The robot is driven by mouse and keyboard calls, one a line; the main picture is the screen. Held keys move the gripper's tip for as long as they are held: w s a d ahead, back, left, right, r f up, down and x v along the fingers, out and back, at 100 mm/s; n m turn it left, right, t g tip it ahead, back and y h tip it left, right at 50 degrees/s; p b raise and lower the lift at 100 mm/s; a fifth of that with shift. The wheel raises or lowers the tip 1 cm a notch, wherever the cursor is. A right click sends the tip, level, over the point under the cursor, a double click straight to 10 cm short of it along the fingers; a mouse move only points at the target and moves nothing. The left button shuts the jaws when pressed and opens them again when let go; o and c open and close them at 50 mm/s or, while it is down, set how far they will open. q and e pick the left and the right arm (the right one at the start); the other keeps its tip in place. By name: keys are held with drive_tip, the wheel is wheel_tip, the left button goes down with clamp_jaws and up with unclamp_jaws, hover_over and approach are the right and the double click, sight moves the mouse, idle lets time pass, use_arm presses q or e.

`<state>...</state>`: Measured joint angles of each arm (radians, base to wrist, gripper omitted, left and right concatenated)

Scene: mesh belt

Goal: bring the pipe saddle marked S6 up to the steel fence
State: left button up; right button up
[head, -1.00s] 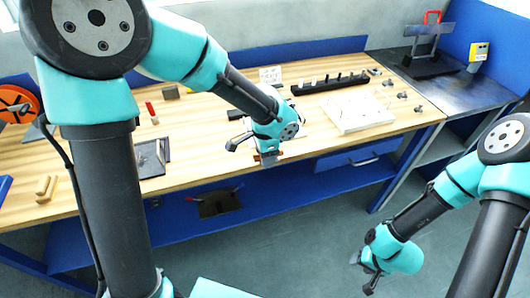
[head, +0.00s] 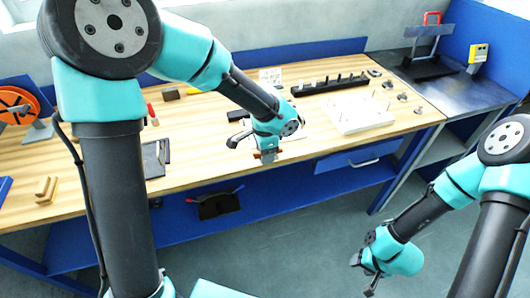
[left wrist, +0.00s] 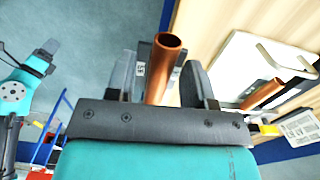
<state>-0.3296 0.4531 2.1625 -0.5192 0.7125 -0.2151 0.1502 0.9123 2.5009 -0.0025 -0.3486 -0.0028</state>
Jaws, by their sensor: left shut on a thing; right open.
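My left gripper (head: 268,157) is shut at the front edge of the wooden bench. In the left wrist view its fingers (left wrist: 160,85) flank a copper-coloured pipe piece (left wrist: 163,62) and a grey block with a small white label (left wrist: 143,56), which looks like the pipe saddle. The label is too small to read, so I cannot confirm S6. In the head view copper-coloured ends show on both sides of the fingers. I cannot pick out the steel fence with certainty. My right gripper (head: 362,273) is open and empty, low over the floor at the right.
A white board with upright pins (head: 358,114) lies right of my left gripper. Behind it stands a black rack (head: 318,88) with several pieces. A dark tray (head: 153,160) lies to the left. A dark side table (head: 450,85) adjoins at right. Floor in front is clear.

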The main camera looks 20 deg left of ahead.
use_arm(q)
drive_tip(key=shift+w+a+f, duration=0.7)
drive_tip(key=shift+w, duration=1.5)
drive_tip(key=shift+w+a+f, duration=0.65)
drive_tip(key=shift+w+f, duration=0.05)
drive_tip(key=shift+w, duration=1.45)
drive_tip(key=shift+w+a+f, duration=0.7)
drive_tip(key=shift+w, duration=1.5)
drive_tip(key=shift+w, duration=0.1)
drive_tip(key=shift+w+d, duration=0.65)
drive_tip(key=shift+w, duration=0.1)
drive_tip(key=o, duration=1.2)
